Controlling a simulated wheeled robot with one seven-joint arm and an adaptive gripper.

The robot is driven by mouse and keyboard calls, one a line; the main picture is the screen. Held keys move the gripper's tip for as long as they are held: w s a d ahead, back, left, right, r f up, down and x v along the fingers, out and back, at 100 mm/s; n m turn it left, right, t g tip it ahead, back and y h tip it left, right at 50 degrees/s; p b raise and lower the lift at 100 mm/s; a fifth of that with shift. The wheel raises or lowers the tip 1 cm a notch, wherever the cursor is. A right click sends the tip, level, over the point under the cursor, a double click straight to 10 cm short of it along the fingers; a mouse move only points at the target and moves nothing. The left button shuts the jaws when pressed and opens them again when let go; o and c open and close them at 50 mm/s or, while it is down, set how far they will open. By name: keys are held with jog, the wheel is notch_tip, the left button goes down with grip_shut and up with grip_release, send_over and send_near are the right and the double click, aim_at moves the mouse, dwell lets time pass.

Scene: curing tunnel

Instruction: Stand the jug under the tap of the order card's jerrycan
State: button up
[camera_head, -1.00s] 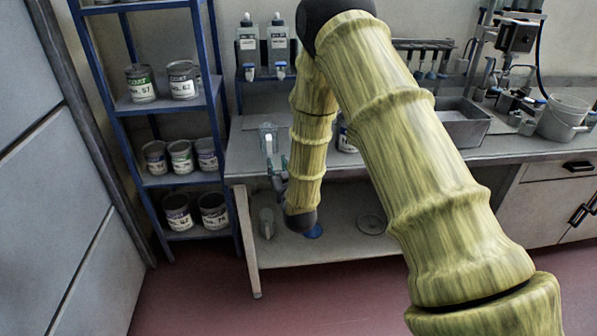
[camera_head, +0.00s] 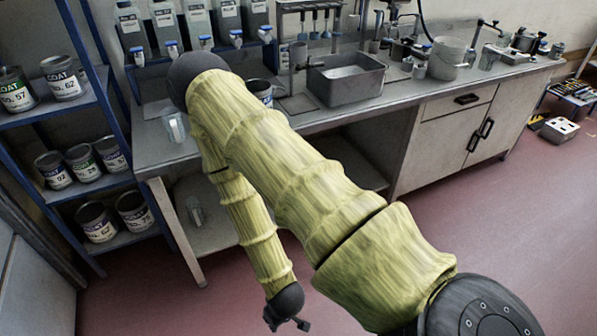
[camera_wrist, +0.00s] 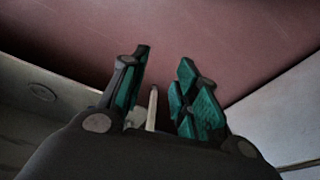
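A clear jug (camera_head: 174,126) stands on the left end of the bench top, left of my arm. Several grey jerrycans with blue taps stand in a row above the back of the bench, one of them a jerrycan (camera_head: 166,25) at the left; their labels are too small to read. I cannot make out an order card. My gripper (camera_head: 290,324) hangs low in front of the bench, away from the jug. In the wrist view my gripper (camera_wrist: 163,92) has its fingers apart, with red floor beyond and nothing clearly held.
A blue rack (camera_head: 110,75) with several paint cans stands left of the bench. A clear vessel (camera_head: 197,211) stands on the bench's lower shelf. A grey basin (camera_head: 345,82), a can (camera_head: 260,92) and a bucket (camera_head: 447,57) are on the bench top. The red floor (camera_head: 450,240) in front is clear.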

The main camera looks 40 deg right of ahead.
jog(key=shift+o, duration=0.5)
jog(key=s+g, duration=0.2)
jog(key=s, duration=0.7)
jog(key=shift+s+f+g, duration=0.15)
jog(key=shift+g, duration=0.15)
jog(key=t+h+b, duration=0.1)
jog(key=t+b, duration=0.2)
jog(key=t, duration=1.5)
send_near(176, 131)
jog(key=w, duration=0.3)
jog(key=w+p, duration=0.1)
jog(key=shift+w+d+r, duration=0.1)
jog(key=shift+w+r, duration=0.15)
jog(key=shift+r, duration=0.05)
jog(key=shift+w+d+f+p, duration=0.15)
jog(key=shift+w+p, duration=0.25)
jog(key=shift+w, duration=1.1)
jog(key=shift+w+d+f+p, duration=0.15)
jog(key=shift+w+p, duration=0.25)
jog(key=shift+w, duration=1.1)
grip_shut()
